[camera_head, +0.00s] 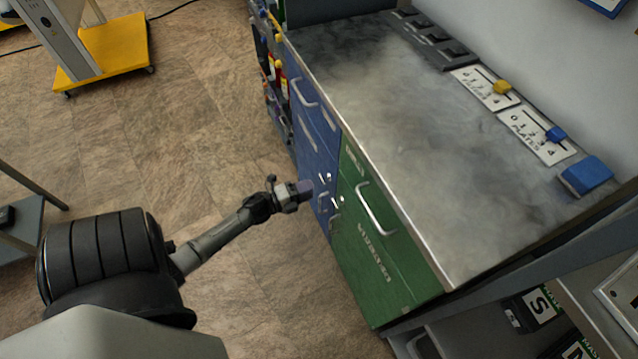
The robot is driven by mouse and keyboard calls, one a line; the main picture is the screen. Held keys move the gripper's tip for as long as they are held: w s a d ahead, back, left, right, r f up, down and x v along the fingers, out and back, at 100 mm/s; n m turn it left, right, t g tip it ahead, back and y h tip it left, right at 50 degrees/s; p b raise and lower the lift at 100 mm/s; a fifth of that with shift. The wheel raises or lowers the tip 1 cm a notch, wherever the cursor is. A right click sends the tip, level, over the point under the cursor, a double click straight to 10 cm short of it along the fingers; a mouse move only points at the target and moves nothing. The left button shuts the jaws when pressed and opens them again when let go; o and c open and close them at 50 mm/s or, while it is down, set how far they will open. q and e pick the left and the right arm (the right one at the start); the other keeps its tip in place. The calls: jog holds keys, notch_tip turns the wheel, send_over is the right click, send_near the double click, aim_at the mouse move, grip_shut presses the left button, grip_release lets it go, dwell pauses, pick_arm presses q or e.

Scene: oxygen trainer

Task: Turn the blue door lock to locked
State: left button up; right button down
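The blue door (313,157) is on the front of the cabinet, left of the green one. Small silver fittings (324,180) show near its lower right edge; the lock seems to be among them, but it is too small to read which way it is turned. My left gripper (304,189) is at the blue door's face, just left of these fittings. Its fingertips are small and dark, so I cannot tell whether they are open, shut or touching anything. My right gripper is not in view.
A green door (378,244) with a silver handle (375,208) adjoins the blue one. The grey worktop (400,110) overhangs both, with yellow and blue sliders along its back. A yellow wheeled base (113,55) stands far left. The floor before the cabinet is clear.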

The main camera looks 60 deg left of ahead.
pick_arm(q)
jog(key=s+p, duration=0.1)
jog(key=s, duration=0.7)
jog(key=shift+s+a, duration=0.25)
jog(key=shift+a, duration=0.15)
